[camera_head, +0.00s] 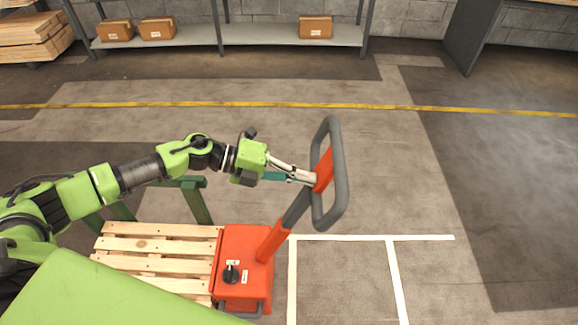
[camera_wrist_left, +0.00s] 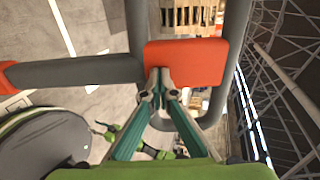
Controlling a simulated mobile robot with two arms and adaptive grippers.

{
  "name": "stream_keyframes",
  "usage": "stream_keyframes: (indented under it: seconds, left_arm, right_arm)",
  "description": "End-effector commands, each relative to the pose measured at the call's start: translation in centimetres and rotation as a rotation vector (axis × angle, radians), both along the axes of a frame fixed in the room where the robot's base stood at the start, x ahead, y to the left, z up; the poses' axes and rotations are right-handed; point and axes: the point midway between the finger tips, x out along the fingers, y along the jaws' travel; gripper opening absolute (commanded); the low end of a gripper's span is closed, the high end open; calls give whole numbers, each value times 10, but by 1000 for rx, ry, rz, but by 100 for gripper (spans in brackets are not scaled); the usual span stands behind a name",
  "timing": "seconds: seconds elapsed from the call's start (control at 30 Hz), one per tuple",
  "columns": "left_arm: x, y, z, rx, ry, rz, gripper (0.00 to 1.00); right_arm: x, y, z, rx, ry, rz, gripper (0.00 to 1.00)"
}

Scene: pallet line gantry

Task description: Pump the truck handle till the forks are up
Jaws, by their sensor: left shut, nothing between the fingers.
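The truck handle is a grey loop (camera_head: 336,165) with an orange-red centre piece (camera_head: 323,171), on a shaft rising from the orange-red truck body (camera_head: 243,262). The handle leans up to the right. My left gripper (camera_head: 313,180) is shut and empty, its fingertips at the orange-red centre piece. In the left wrist view the shut fingertips (camera_wrist_left: 158,74) overlap the lower part of that piece (camera_wrist_left: 187,62); whether they touch cannot be told. The forks are hidden under the wooden pallet (camera_head: 160,245). My right gripper is not in view.
A green stand (camera_head: 195,203) is beside the pallet, behind my left arm. White floor lines (camera_head: 345,238) lie right of the truck, where the floor is clear. A shelf (camera_head: 265,35) with several cardboard boxes stands at the back, beyond a yellow line.

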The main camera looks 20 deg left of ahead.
Motion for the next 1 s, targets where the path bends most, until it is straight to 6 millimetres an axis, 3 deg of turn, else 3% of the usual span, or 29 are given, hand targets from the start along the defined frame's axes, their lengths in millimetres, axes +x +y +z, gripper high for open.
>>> stream_keyframes:
  seconds: [0.03,0.3,0.6,1.0]
  left_arm:
    - [3,-13,7,14,3,-4,0]
    - [18,-65,-13,110,29,-4,0]
    - [33,-119,-48,139,33,-4,0]
    - [36,-128,-51,141,32,-4,0]
  right_arm:
    - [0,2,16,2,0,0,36]
    - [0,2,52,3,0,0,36]
    - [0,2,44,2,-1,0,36]
    - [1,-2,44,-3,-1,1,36]
